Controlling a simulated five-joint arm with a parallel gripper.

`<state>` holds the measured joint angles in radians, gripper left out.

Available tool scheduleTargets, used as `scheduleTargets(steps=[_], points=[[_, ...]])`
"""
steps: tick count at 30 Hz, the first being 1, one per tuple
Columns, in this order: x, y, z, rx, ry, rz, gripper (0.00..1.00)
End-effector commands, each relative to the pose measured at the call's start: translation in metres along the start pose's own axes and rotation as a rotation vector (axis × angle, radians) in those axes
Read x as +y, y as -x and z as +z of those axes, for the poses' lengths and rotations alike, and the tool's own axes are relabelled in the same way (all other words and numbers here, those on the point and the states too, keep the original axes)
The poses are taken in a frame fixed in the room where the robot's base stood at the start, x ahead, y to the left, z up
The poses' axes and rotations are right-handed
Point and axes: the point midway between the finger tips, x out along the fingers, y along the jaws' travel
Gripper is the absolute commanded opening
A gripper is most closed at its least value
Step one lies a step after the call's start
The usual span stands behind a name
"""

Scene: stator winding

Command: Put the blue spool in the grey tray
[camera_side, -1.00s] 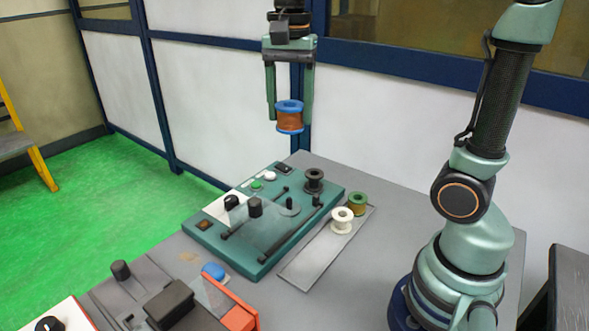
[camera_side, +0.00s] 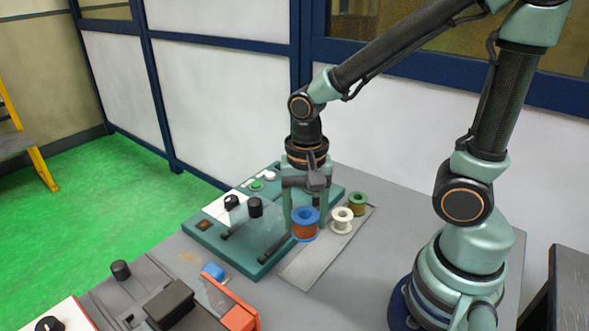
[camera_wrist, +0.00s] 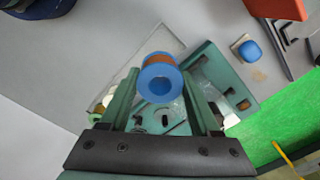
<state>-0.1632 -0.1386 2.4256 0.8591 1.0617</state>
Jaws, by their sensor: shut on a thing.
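My gripper (camera_side: 306,226) is shut on the blue spool (camera_side: 305,223), which has blue flanges and a copper-brown winding. The spool is upright between the two green fingers. It also shows between the fingers in the wrist view (camera_wrist: 160,79). The grey tray (camera_side: 311,263) is a flat, pale plate. The spool is over or at its left side, beside the white spool, and I cannot tell whether it touches the tray. A tray corner shows beyond the spool in the wrist view (camera_wrist: 163,38).
A white spool (camera_side: 342,221) and a green spool (camera_side: 357,203) stand on the tray's far part. The green winding machine (camera_side: 254,258) with its knobs lies just left of the tray. An orange-edged fixture (camera_side: 238,318) is at the front left. Bare table lies right of the tray.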

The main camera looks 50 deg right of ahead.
Motion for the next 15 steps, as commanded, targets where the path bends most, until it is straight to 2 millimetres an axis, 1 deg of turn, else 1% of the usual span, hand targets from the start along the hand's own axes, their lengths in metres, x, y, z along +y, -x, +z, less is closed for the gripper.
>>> scheduleTargets(steps=[1,4,6,15], points=[[0.001,-0.014,0.001,-0.004,0.0,0.007,0.08],[0.0,-0.029,0.0,-0.001,0.0,0.002,0.08],[-0.001,-0.036,0.0,0.0,0.0,0.0,0.08],[-0.001,-0.055,-0.001,0.001,0.0,-0.001,0.08]])
